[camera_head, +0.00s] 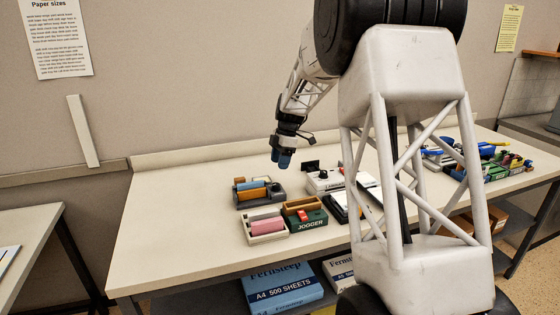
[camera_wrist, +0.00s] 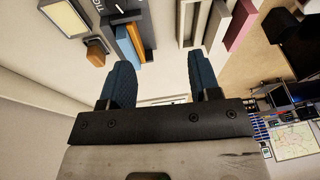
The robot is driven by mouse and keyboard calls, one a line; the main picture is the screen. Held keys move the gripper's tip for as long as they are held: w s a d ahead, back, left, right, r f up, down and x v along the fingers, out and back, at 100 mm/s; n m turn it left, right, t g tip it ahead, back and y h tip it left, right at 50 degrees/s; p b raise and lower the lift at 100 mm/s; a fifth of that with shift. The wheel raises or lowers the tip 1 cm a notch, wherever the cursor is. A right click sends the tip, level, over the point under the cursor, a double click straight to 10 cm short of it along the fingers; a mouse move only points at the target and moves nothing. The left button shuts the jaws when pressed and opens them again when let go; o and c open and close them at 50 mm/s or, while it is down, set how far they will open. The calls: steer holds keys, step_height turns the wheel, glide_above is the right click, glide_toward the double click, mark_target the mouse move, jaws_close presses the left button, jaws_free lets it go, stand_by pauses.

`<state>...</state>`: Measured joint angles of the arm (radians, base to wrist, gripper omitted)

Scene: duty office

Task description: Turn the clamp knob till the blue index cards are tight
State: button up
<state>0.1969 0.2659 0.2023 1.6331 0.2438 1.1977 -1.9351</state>
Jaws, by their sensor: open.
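The dark grey clamp (camera_head: 275,190) stands on the table, with a blue slab that looks like the index cards (camera_head: 250,185) beside orange-brown blocks. In the wrist view the blue cards (camera_wrist: 127,48) stand on edge against an orange-brown board (camera_wrist: 138,42). A dark part with a white line, probably the clamp knob (camera_wrist: 118,8), is cut off at the top edge beside partly visible lettering. Its turn and the cards' tightness cannot be told. My gripper (camera_head: 280,160) is above and behind the clamp, apart from it. Its blue fingers (camera_wrist: 160,78) are open and empty.
A grey tray (camera_head: 252,240) with a pink block and a green box marked JOGGER (camera_head: 308,224) stand in front of the clamp. A white device (camera_head: 318,187) stands to its right. Colourful items (camera_head: 500,165) lie at the far right. The table's left part is clear.

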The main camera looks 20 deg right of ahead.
mark_target(276, 184)
stand_by(0.3)
steer(key=w+f+m+h, duration=0.1)
steer(key=w+f+h, duration=0.1)
steer(key=w+f, duration=0.1)
steer(key=shift+w+a+f+t, duration=0.1)
steer(key=shift+w+f+t, duration=0.2)
steer(key=shift+t, duration=0.1)
steer(key=shift+w+f+m+h, duration=0.2)
steer(key=shift+w+m+h, duration=0.1)
steer(key=shift+w+h, duration=0.1)
steer(key=shift+f, duration=0.15)
steer(key=shift+f, duration=3.75)
steer(key=c, duration=0.9)
